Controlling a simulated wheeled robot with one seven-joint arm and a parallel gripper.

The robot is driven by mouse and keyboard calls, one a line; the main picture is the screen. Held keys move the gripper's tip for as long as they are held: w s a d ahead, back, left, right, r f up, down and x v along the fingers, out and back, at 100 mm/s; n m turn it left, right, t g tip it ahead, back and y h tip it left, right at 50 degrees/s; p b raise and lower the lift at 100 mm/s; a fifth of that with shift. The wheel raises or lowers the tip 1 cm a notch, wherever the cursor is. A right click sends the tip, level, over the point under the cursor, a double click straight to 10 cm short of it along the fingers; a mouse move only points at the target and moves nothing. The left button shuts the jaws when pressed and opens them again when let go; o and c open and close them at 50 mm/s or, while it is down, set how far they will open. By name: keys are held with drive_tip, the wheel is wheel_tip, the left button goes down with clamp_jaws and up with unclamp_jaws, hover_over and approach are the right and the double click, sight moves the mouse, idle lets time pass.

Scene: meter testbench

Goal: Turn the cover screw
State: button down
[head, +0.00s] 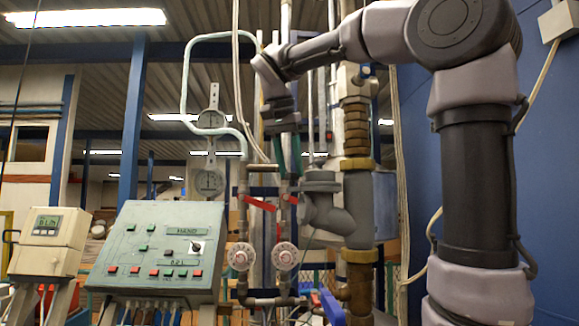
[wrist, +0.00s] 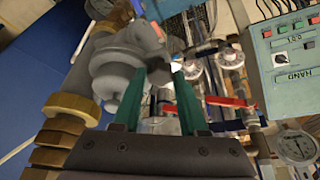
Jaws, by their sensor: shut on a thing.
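A grey metal fitting with a round cap (head: 321,187) stands on the thick vertical pipe, and it also shows in the wrist view (wrist: 117,67). My gripper (head: 291,176) points down beside the fitting's upper left. In the wrist view, its green fingers (wrist: 160,72) stand apart and close on a grey part at the fitting's edge. I take this part to be the cover screw, but its shape is mostly hidden between the fingertips.
Red-handled valves (head: 262,204) and two round white dials (head: 241,257) (head: 286,256) lie below and left of my gripper. Two gauges (head: 211,120) (head: 208,182) hang left. A green control box (head: 160,250) stands lower left. Vertical pipes crowd the space; a blue wall is at right.

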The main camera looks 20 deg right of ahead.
drive_tip(key=shift+d+n+t+y, duration=0.1)
drive_tip(key=shift+n+t+y, duration=0.2)
drive_tip(key=shift+n, duration=0.7)
drive_tip(key=shift+c, duration=2.2)
unclamp_jaws()
